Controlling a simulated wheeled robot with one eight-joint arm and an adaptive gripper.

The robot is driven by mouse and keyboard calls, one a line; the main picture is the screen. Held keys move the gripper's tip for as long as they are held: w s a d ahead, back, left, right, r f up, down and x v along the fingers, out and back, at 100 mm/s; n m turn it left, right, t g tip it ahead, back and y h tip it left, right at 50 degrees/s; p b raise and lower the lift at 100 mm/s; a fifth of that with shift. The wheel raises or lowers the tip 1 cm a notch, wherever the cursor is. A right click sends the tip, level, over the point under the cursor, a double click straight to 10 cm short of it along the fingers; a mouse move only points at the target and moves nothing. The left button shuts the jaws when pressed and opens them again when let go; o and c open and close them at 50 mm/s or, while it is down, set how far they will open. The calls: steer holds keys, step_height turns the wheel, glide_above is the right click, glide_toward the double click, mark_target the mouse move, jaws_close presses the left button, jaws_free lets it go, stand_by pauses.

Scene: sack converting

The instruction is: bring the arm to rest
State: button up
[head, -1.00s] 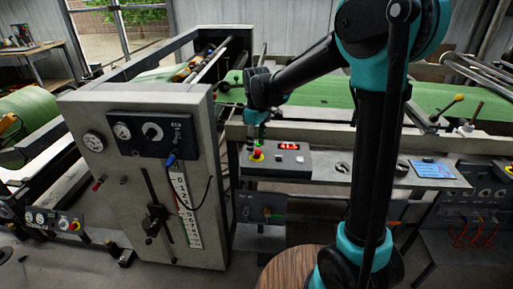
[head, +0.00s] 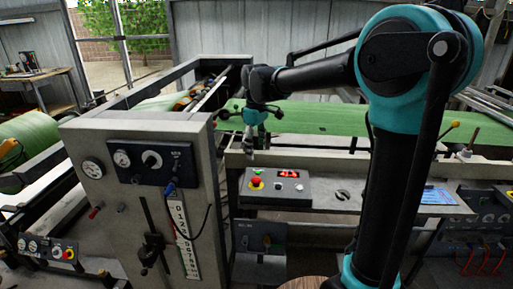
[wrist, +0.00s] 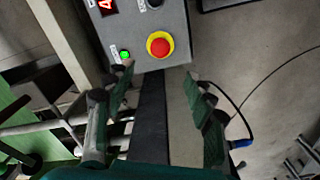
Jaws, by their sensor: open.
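My gripper (head: 252,148) hangs pointing down above the left end of the control box (head: 318,189), by the edge of the green web. In the wrist view my gripper (wrist: 160,97) has its two fingers apart with nothing between them. The control box also shows in the wrist view (wrist: 180,40), with a red button in a yellow collar (wrist: 159,46) and a lit green button (wrist: 125,54) just beyond the fingers. My arm is bent, with its forearm reaching left over the machine.
A grey cabinet (head: 120,215) with gauges and levers stands to the left. Green sheet (head: 330,117) runs across the machine behind. A small blue screen (head: 437,196) lies on the ledge at the right. Open air lies above the machine.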

steer(key=s+d+f+m+t, duration=0.2)
steer(key=s+d+f+m, duration=0.4)
steer(key=s+d+f, duration=0.3)
steer(key=s+d+f+m+t, duration=0.2)
steer(key=s+d+f+m, duration=0.4)
steer(key=d, duration=0.9)
steer(key=s+f, duration=0.3)
steer(key=s, duration=0.1)
steer(key=shift+s+f, duration=0.15)
steer(key=shift+s, duration=0.05)
